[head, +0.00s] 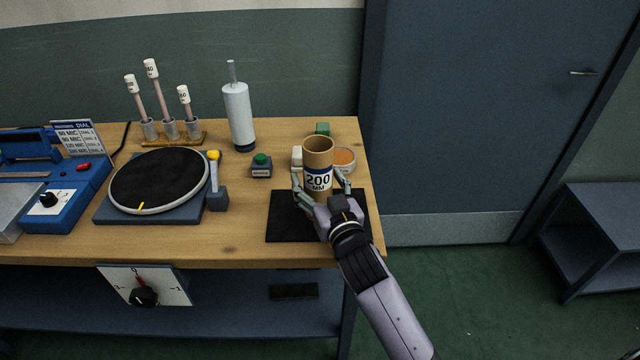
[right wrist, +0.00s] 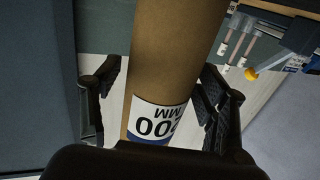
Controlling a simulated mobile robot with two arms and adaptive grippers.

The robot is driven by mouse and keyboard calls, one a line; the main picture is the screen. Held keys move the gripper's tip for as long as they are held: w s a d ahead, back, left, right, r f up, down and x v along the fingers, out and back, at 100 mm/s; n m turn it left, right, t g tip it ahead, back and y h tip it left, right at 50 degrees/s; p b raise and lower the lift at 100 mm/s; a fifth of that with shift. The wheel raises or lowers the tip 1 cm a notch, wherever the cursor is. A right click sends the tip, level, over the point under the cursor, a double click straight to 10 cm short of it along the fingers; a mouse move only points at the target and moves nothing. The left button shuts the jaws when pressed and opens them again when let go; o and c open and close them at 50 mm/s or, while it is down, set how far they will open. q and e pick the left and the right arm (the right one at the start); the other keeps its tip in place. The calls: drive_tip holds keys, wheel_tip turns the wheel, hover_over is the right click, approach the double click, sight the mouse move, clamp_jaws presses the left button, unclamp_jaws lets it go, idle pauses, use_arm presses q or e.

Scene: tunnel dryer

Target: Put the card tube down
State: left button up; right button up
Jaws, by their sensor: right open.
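The card tube (head: 318,154) is a brown open-topped cylinder with a white and blue label reading 200 MM. It stands upright at the back part of the black mat (head: 284,226), near the right end of the bench. My right gripper (head: 321,188) is around it from the front, one finger on each side. In the right wrist view the tube (right wrist: 175,60) fills the middle between the open fingers, with a visible gap on the left side. The tube's base is hidden behind my gripper. My left gripper is not in view.
Further left are a green button box (head: 261,166), a grey cylinder with a rod (head: 239,115) and a black turntable (head: 158,181). The mat's front left is clear.

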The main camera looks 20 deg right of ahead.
drive_tip(key=s+b, duration=0.1)
drive_tip(key=s, duration=1)
drive_tip(key=shift+d, duration=0.15)
drive_tip(key=shift+s+r, duration=0.15)
drive_tip(key=shift+s, duration=0.4)
